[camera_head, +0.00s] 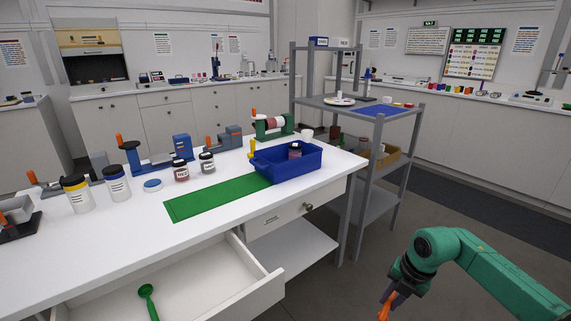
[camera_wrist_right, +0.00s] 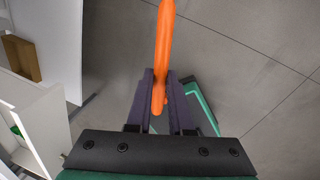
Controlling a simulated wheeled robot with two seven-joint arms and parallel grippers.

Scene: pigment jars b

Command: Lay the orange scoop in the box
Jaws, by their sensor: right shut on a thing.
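The orange scoop (camera_head: 384,309) is held in my right gripper (camera_head: 391,292), low at the bottom right of the head view, over the floor and well apart from the table. In the right wrist view the scoop (camera_wrist_right: 164,40) is gripped between the two fingers (camera_wrist_right: 160,88), with its upper part running out of the top of the picture. The box (camera_head: 291,168) is blue and stands near the right end of the white table, with a dark-labelled jar (camera_head: 295,150) in it. My left gripper is out of view.
A green mat (camera_head: 215,198) lies left of the box. An open drawer (camera_head: 258,290) at the front holds a green scoop (camera_head: 148,293). A grey shelf rack (camera_head: 349,190) stands behind the table's right end.

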